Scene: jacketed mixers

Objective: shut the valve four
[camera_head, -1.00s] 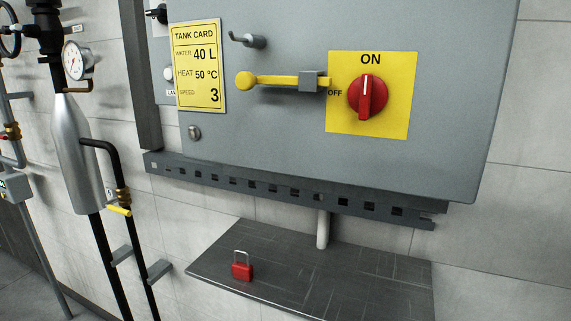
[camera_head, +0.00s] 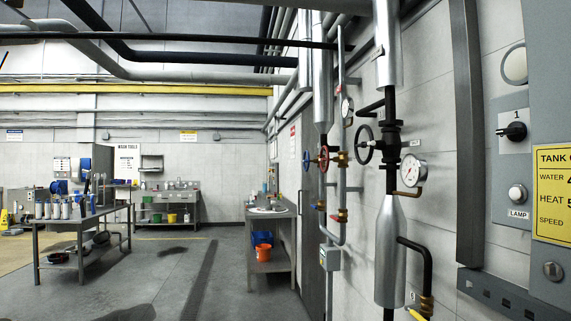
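Several valves sit on the wall pipes right of centre in the head view. A black handwheel (camera_head: 364,145) stands out from the dark pipe. A red handwheel (camera_head: 323,158) and a blue handwheel (camera_head: 306,161) are farther left on thinner pipes. A small red-handled valve (camera_head: 340,216) is lower down. A yellow lever (camera_head: 415,313) is partly cut off at the bottom edge. The small tags are too small to read, so I cannot tell which is valve four. Neither gripper is in view.
A pressure gauge (camera_head: 410,171) and a grey cabinet (camera_head: 550,90) with a yellow tank card (camera_head: 553,193) are on the right. A side table (camera_head: 270,213) stands by the wall, a workbench (camera_head: 82,222) at left. The floor between is open.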

